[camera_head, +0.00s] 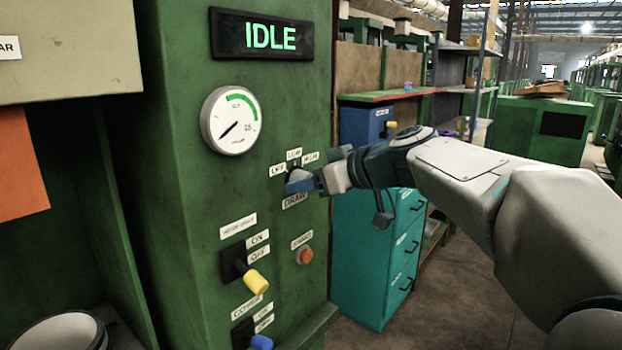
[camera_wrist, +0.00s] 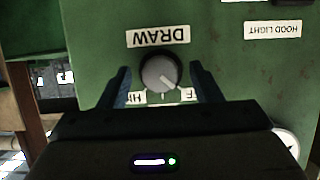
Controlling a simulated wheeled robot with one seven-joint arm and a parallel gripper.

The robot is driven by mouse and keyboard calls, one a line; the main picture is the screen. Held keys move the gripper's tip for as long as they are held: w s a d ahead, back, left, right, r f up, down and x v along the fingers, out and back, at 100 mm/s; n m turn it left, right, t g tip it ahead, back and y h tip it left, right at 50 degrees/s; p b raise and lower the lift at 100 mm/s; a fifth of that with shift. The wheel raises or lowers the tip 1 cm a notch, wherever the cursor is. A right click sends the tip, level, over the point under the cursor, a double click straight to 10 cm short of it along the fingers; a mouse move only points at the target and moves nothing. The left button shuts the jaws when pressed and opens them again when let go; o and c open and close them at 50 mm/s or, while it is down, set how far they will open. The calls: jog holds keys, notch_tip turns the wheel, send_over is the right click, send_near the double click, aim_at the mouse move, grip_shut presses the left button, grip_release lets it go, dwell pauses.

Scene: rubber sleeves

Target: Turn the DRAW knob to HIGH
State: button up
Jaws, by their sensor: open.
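The DRAW knob (camera_wrist: 158,72) is a round grey dial on the green panel, with the DRAW label (camera_wrist: 158,36) upside down above it in the wrist view. Its pale pointer mark slants to the lower right, toward the partly hidden OFF label (camera_wrist: 188,95). The HIGH label (camera_wrist: 137,97) is at the lower left, partly cut off by my gripper. My gripper (camera_wrist: 160,82) is open, with one blue finger on each side of the knob; I cannot tell whether they touch it. In the head view my gripper (camera_head: 302,182) hides most of the knob, below the LOW label (camera_head: 294,154).
The display (camera_head: 262,35) reads IDLE above a round gauge (camera_head: 231,120). Below the knob are a red button (camera_head: 304,256), a yellow-handled switch (camera_head: 256,281) and a blue-handled switch (camera_head: 261,342). A teal drawer cabinet (camera_head: 375,265) stands right of the panel.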

jog(key=shift+a, duration=0.1)
jog(key=c, duration=1)
jog(key=shift+w+f+m+b, duration=0.1)
jog(key=shift+m+b, duration=0.2)
jog(key=shift+b, duration=0.05)
jog(key=m+g+y+b, duration=0.1)
jog(key=m+y, duration=0.1)
jog(key=m, duration=0.2)
jog(key=m+g+y+b, duration=0.1)
jog(key=m+y, duration=0.1)
jog(key=m, duration=0.2)
jog(key=m+g+y+b, duration=0.1)
jog(key=m+y, duration=0.1)
jog(key=m, duration=0.2)
jog(key=shift+w+d+f+m+y+b, duration=0.2)
jog(key=shift+m+y+b, duration=0.1)
jog(key=shift+y, duration=0.1)
